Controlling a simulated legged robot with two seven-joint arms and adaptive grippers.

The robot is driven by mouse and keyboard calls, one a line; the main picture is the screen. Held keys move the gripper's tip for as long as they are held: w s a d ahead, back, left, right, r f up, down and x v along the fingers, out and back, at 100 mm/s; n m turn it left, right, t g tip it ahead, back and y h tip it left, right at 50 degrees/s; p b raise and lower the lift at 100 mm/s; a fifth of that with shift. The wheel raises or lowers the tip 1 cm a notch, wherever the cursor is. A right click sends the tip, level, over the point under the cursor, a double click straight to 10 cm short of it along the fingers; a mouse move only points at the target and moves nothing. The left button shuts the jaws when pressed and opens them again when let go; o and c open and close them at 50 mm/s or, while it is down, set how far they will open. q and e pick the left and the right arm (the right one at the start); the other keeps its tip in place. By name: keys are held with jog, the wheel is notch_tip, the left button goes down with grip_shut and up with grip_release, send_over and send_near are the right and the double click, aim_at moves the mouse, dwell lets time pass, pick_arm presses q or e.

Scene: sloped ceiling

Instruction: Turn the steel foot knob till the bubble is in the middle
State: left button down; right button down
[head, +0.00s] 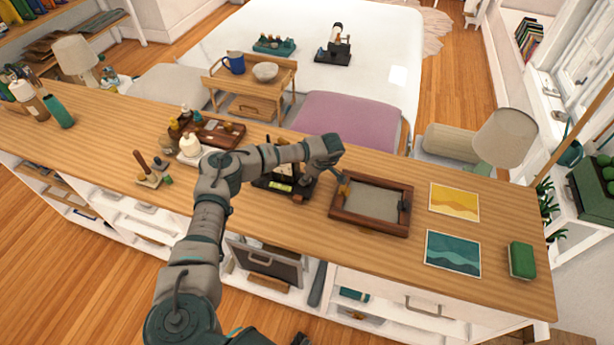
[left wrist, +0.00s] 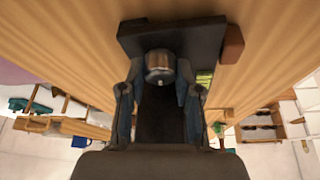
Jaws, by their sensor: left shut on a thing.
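The steel foot knob (left wrist: 158,67) shows in the left wrist view as a short round metal cylinder at the edge of a dark base (left wrist: 175,38). My left gripper (left wrist: 158,84) is shut on it, with one finger on each side. In the head view the dark device (head: 268,183) stands on the wooden counter, partly under my left forearm; my left gripper (head: 336,174) shows small at its right. A yellow-green vial (head: 280,187) lies on the device and also shows in the left wrist view (left wrist: 204,78). I cannot make out the bubble.
A brown framed tray (head: 370,228) lies close to the right of the gripper. Yellow (head: 455,202) and teal (head: 453,254) cards and a green block (head: 522,260) lie farther right. A wooden tray with bottles (head: 222,140) stands left. The counter's front strip (head: 290,225) is clear.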

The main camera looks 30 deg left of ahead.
pick_arm(q)
jog(key=c, duration=0.8)
grip_release()
jog(key=shift+w+d+f, duration=0.1)
jog(key=shift+d+f, duration=0.05)
jog(key=shift+d, duration=0.05)
jog(key=v, duration=1.2)
